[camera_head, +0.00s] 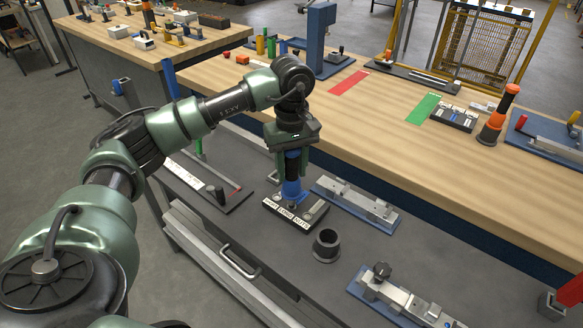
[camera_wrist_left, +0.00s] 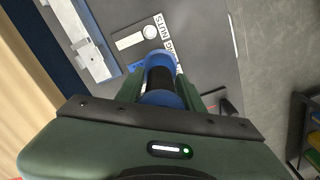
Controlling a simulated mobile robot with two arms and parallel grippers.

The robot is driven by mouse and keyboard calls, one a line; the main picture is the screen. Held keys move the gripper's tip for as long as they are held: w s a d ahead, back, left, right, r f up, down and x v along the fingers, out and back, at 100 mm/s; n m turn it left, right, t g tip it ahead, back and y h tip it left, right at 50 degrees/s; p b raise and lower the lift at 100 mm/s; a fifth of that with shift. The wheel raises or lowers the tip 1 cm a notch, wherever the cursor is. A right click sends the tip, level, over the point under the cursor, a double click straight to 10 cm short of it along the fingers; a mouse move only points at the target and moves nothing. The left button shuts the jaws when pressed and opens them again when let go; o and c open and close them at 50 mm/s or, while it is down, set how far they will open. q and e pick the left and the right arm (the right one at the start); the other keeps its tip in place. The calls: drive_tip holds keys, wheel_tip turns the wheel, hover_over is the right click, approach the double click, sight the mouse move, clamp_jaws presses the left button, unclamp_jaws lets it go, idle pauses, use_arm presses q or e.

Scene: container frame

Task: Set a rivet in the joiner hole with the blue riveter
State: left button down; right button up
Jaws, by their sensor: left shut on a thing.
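My left gripper (camera_head: 292,152) is shut on the blue riveter (camera_head: 291,188), which has a black grip and hangs upright below it. Its lower end is over or at a small labelled tray (camera_head: 313,217); I cannot tell whether they touch. In the left wrist view the riveter (camera_wrist_left: 163,98) sits between the fingers, with the tray's lettering (camera_wrist_left: 157,35) beyond it. A metal profile on a blue base (camera_head: 357,203) lies right of the tray. Another, with a black knob (camera_head: 381,270), lies nearer. I cannot make out the joiner hole.
A dark open cup (camera_head: 326,246) stands on the grey bench between the tray and the nearer profile. A long rail on a dark base (camera_head: 203,182) lies left. Behind, the wooden table (camera_head: 385,140) carries a red mat (camera_head: 348,83), a green mat (camera_head: 423,109) and a blue post (camera_head: 319,40).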

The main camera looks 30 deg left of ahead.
use_arm(q)
drive_tip(key=shift+f+b, duration=0.6)
drive_tip(key=shift+f, duration=0.15)
idle(0.3)
drive_tip(key=shift+r+p, duration=2.4)
drive_tip(key=shift+r, duration=1.45)
drive_tip(key=shift+f, duration=0.1)
